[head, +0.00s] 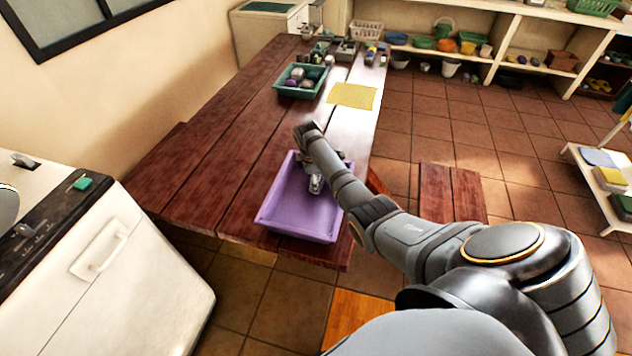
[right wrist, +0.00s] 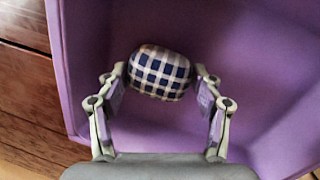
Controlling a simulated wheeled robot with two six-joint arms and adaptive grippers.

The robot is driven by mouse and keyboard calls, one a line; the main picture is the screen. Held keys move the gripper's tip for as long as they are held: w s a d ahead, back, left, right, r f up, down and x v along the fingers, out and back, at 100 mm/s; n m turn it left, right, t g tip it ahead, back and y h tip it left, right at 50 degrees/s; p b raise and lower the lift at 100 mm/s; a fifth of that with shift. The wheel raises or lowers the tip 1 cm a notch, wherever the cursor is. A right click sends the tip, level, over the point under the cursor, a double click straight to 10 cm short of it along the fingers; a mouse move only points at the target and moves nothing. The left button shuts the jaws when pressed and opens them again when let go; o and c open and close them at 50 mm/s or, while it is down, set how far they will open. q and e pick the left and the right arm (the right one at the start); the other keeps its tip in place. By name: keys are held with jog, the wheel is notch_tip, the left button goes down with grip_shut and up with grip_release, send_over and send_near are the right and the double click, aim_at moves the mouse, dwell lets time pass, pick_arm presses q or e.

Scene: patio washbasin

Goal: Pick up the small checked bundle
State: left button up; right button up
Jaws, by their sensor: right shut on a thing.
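The small checked bundle (right wrist: 160,73), rounded with dark blue and white squares, is between the fingertips of my right gripper in the right wrist view. My right gripper (head: 316,184) is shut on it, with one finger against each side. The gripper points down into a purple tray (head: 284,212) at the front of the wooden table; the tray's floor and wall also show in the right wrist view (right wrist: 85,60). I cannot make out the bundle in the head view, where my gripper and arm cover it. My left gripper is not in view.
A green tray (head: 301,92) with several small items stands farther back on the wooden table (head: 215,150), near a yellow cloth (head: 352,95). Small items and a white basket (head: 366,30) are at the far end. A white appliance (head: 130,260) stands at left front.

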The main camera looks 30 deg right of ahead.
jog(key=shift+r, duration=0.15)
jog(key=shift+r, duration=0.3)
jog(key=r, duration=0.3)
jog(key=shift+a, duration=0.35)
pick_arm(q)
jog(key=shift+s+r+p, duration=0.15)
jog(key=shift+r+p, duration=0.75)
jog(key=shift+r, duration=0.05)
pick_arm(e)
jog(key=s+a+r, duration=0.6)
jog(key=a+r, duration=0.3)
jog(key=a, duration=0.2)
jog(key=shift+s+a, duration=0.35)
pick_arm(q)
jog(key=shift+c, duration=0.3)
pick_arm(e)
jog(key=shift+w, duration=0.1)
